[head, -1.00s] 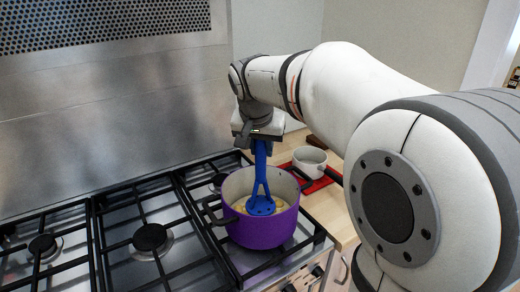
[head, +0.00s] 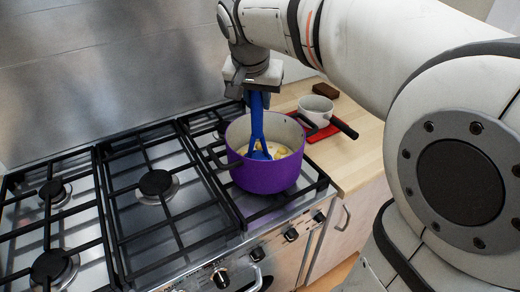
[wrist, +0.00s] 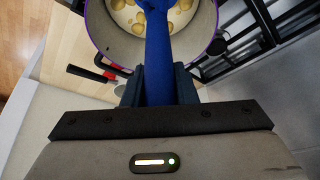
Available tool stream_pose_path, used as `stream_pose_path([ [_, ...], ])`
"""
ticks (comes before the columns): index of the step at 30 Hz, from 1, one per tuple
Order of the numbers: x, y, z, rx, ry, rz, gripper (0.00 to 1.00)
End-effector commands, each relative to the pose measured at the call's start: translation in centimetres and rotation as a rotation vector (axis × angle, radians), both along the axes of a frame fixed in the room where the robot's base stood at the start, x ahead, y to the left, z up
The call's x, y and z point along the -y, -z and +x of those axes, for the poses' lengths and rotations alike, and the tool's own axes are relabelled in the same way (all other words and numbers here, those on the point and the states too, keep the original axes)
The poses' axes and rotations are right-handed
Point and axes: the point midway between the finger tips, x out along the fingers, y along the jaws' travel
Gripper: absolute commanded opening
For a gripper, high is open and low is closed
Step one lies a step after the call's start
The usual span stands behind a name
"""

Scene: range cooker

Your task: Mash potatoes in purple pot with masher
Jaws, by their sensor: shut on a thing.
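The purple pot (head: 265,174) stands on the right rear part of the cooker's grates and holds yellowish potato pieces (head: 282,150) in pale liquid or mash. The blue masher (head: 257,125) reaches down into the pot, its head among the potatoes and partly hidden by the near rim. My gripper (head: 256,88) is above the pot, shut on the masher's handle. In the wrist view the blue handle (wrist: 158,60) lies between my two dark fingers (wrist: 158,85), with round potato pieces (wrist: 180,20) around it in the pot.
A small grey-white saucepan (head: 316,108) with a dark handle sits on a red mat (head: 330,131) on the wooden counter (head: 358,160) right of the cooker. A brown block (head: 326,90) lies behind it. The left and middle grates (head: 150,215) are empty.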

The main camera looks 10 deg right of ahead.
Motion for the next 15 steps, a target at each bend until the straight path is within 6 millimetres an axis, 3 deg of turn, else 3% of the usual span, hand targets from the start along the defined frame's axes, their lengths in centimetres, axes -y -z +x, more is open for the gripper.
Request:
stream_pose_path([
  [15, -0.79, -0.01, -0.89, 0.001, 0.0, 0.0, 0.03],
])
